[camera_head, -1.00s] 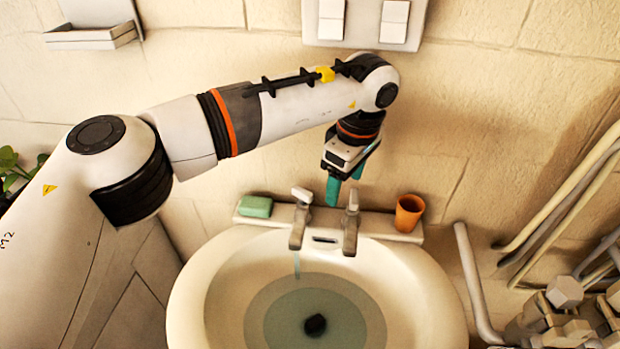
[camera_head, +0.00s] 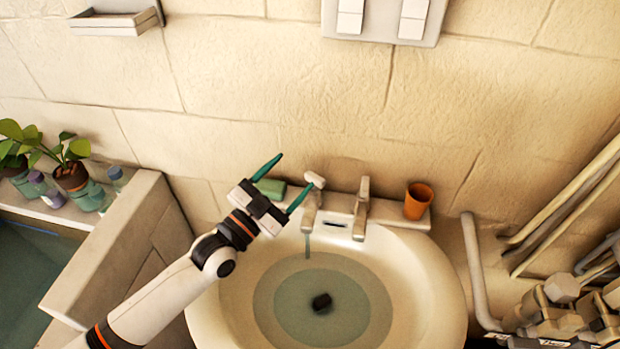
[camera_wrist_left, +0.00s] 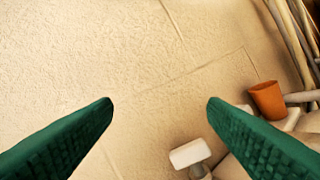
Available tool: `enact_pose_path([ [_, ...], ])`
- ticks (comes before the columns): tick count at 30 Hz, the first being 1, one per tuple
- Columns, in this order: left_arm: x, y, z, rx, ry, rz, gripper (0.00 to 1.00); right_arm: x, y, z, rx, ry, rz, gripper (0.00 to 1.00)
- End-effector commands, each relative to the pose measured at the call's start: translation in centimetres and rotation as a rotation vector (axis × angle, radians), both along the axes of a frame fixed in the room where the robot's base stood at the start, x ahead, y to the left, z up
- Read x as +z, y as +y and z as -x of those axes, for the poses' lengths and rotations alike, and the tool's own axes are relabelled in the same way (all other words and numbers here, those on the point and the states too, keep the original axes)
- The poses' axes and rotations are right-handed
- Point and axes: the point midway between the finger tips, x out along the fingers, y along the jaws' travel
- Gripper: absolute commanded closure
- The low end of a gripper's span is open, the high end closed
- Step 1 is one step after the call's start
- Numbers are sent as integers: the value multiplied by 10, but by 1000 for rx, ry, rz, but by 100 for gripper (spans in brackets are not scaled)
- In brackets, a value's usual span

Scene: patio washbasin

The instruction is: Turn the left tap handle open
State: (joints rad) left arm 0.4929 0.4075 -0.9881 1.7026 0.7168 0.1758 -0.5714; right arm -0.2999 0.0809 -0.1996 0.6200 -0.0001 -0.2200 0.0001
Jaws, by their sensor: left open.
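The left tap (camera_head: 311,208) stands at the back of the washbasin, with its pale handle (camera_head: 315,180) on top. A thin stream of water (camera_head: 307,246) falls from its spout. My left gripper (camera_head: 293,172) is open and empty, just left of this handle; one green fingertip lies close beside it, and contact cannot be told. In the wrist view the white handle (camera_wrist_left: 190,153) shows low between the open fingers, nearer the right one. The right tap (camera_head: 361,208) stands beside it. My right gripper is not in view.
A green soap bar (camera_head: 270,188) lies on the ledge behind my gripper. An orange cup (camera_head: 418,201) stands right of the taps. The basin (camera_head: 440,275) holds water and a dark plug (camera_head: 321,302). Potted plants (camera_head: 72,176) and pipes (camera_head: 565,205) are off to the sides.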

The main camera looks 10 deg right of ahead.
Motion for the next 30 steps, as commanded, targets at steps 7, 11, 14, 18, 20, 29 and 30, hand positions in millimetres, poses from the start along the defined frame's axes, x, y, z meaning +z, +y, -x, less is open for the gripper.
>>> enact_pose_path([
  [7,-61,39,27,-28,482,83,33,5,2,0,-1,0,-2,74],
  [11,-66,38,28,-35,535,95,33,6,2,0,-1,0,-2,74],
  [14,-66,29,21,-35,536,96,33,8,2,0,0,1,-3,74],
  [18,-65,8,5,-37,533,96,33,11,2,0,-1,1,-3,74],
  [20,-64,-2,-3,-36,531,96,33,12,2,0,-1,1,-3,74],
  [29,-67,-43,-34,-36,531,94,33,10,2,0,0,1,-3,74],
  [30,-67,-46,-37,-36,530,94,33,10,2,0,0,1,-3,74],
])
